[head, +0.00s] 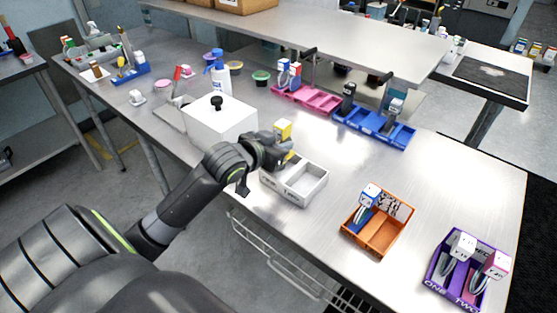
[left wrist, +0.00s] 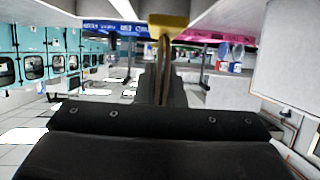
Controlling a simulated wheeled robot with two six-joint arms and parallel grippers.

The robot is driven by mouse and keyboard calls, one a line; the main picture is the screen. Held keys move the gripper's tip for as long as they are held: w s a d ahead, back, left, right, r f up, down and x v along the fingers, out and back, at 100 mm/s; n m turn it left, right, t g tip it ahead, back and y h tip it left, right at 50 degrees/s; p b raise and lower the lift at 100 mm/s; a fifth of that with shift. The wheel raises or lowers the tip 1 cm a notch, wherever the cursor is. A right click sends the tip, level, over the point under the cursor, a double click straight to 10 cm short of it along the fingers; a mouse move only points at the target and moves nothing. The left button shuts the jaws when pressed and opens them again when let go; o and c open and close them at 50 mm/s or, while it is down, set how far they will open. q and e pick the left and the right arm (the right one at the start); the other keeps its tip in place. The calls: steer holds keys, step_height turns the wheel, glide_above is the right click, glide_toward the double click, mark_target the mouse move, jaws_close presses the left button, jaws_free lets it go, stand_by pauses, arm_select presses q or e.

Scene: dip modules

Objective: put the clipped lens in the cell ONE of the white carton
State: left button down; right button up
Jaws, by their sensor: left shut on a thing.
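My left gripper (head: 284,150) is shut on a module with a yellow block-shaped top (head: 283,128), which I take as the clipped lens. In the left wrist view the yellow top (left wrist: 168,24) sits above a thin brown stem between the jaws (left wrist: 163,75). The white carton (head: 318,188) stands on the bench just below and right of the gripper. Its right cell looks empty. Whether the module touches the carton cannot be told. My right gripper is not in view.
A white box with a black knob (head: 205,128) stands left of the gripper. An orange carton (head: 376,242) and a purple carton (head: 432,278) hold modules at right. Pink (head: 318,101) and blue (head: 368,128) trays line the back under a shelf (head: 350,35).

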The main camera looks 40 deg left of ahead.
arm_select(q)
step_height(320, 180, down, 4)
steer(key=shift+f, duration=0.55)
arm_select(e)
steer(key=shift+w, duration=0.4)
arm_select(q)
steer(key=shift+f, duration=0.15)
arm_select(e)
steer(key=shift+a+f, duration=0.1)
arm_select(q)
steer(key=c, duration=1.5)
jaws_free()
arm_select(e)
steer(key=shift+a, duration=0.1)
arm_select(q)
steer(key=shift+r, duration=0.2)
steer(key=shift+s, duration=0.25)
steer(key=v, duration=1.1)
steer(key=shift+s+r, duration=0.1)
steer(key=shift+s, duration=0.1)
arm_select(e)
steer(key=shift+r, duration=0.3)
